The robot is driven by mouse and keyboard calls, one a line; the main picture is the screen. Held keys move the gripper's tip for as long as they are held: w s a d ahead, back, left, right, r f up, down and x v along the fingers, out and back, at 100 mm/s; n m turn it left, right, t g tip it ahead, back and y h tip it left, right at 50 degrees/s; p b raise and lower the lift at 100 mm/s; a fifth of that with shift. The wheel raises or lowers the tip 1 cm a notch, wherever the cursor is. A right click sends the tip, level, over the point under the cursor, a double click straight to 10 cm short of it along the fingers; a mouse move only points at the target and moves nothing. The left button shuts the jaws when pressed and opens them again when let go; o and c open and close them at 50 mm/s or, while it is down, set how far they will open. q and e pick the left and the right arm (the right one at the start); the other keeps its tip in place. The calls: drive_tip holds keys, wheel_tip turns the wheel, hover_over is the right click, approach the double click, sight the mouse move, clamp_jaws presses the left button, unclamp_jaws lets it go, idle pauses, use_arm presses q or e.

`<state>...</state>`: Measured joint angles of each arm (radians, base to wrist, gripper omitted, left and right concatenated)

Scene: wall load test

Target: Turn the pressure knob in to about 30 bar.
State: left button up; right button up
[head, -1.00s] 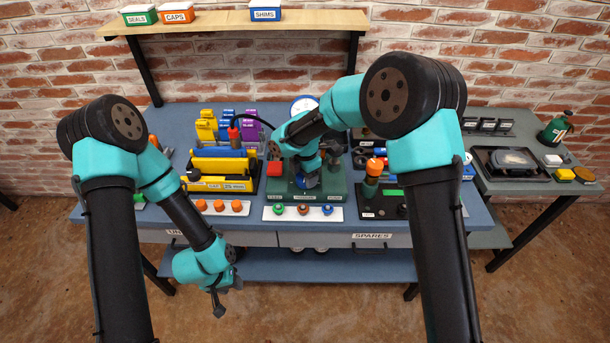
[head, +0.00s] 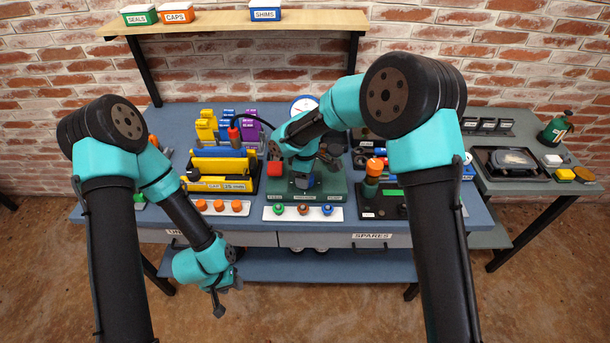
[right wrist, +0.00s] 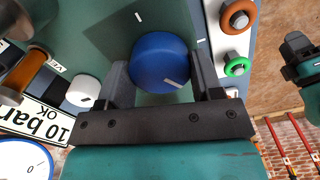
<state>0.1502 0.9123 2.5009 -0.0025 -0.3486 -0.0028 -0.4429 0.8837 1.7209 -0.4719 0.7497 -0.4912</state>
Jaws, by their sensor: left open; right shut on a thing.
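The blue round knob (right wrist: 160,58) is on the green panel (right wrist: 105,28) in the right wrist view. A white line on its face points toward the lower right. My right gripper (right wrist: 162,78) is shut on it, with one finger on each side. In the head view the right gripper (head: 303,181) is over the green unit (head: 335,192) and mostly hides the knob. A white gauge (head: 303,103) shows behind my right arm; part of its dial (right wrist: 25,162) shows in the right wrist view, its needle reading unclear. My left gripper (head: 218,303) is open and empty in front of the bench.
A "10 bar OK" plate (right wrist: 36,124) and a white knob (right wrist: 84,91) are close to the right gripper. A white strip with coloured rings (head: 303,211) lies in front of the unit.

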drive_tip(key=m, duration=1.1)
drive_tip(key=shift+m, duration=0.4)
drive_tip(key=m, duration=1.1)
drive_tip(key=o, duration=0.9)
drive_tip(key=shift+o, duration=0.2)
drive_tip(key=shift+r, duration=0.1)
wheel_tip(320, 180, up, 17)
drive_tip(key=shift+r, duration=0.15)
